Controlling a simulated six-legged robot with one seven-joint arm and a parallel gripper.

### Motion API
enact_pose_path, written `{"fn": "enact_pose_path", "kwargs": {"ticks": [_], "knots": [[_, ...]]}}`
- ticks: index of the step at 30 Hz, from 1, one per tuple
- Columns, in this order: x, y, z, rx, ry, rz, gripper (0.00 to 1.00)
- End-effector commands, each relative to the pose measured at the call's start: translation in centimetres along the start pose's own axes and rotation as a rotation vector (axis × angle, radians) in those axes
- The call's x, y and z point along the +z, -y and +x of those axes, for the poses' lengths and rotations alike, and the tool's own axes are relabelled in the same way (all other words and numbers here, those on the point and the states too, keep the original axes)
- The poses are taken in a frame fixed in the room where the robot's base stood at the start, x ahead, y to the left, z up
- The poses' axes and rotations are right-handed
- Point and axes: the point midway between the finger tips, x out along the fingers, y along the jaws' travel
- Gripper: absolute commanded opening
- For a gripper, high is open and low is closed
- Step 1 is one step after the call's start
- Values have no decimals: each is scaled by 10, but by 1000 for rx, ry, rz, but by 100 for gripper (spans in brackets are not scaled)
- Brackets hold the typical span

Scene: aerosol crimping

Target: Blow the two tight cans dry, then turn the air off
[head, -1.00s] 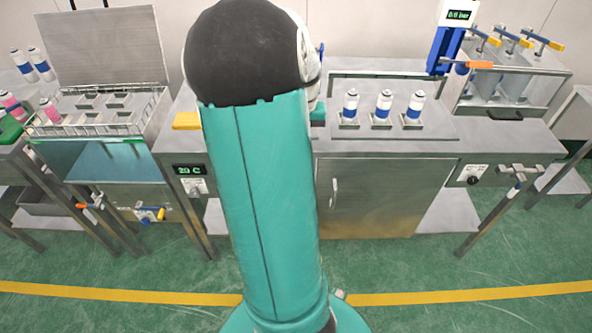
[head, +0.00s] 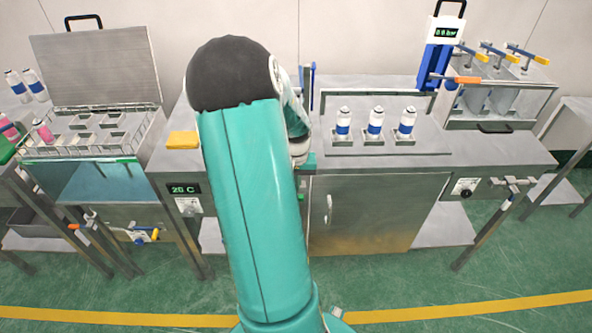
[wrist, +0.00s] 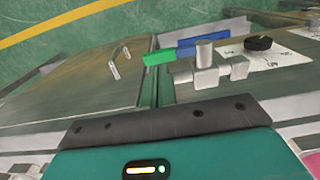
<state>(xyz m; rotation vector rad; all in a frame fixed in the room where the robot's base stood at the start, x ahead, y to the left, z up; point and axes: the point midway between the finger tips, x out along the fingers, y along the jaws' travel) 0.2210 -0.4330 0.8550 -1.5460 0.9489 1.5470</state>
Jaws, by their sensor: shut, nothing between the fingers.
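Three white cans with blue bands (head: 376,124) stand upright in holders on the middle bench in the head view. Two similar cans (head: 24,85) stand at the far left; which cans are the tight ones, I cannot tell. In the wrist view a valve with metal fittings (wrist: 207,78) has a blue lever (wrist: 205,45) with a green grip (wrist: 160,58). My gripper (wrist: 170,118) shows its housing close to the valve, apart from the lever as far as I can see. It is shut and empty; its fingertips are not clearly visible, and my arm hides part of the bench front.
A water bath with open lid (head: 95,68) stands left, with a pink can (head: 43,130) in it. A blue gauge stand (head: 440,55) is at the right. The cabinet door handle (wrist: 118,62) and a black knob (wrist: 258,43) flank the valve.

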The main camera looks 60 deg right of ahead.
Motion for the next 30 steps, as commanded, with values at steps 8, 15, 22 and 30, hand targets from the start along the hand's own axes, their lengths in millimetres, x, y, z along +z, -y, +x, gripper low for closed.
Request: {"fn": "enact_pose_path", "kwargs": {"ticks": [8,15,22,30], "knots": [[0,0,29,1,0,-1,0],[0,0,30,0,0,-1,0],[0,-1,30,-6,0,0,0],[1,-5,35,-69,5,5,0]]}}
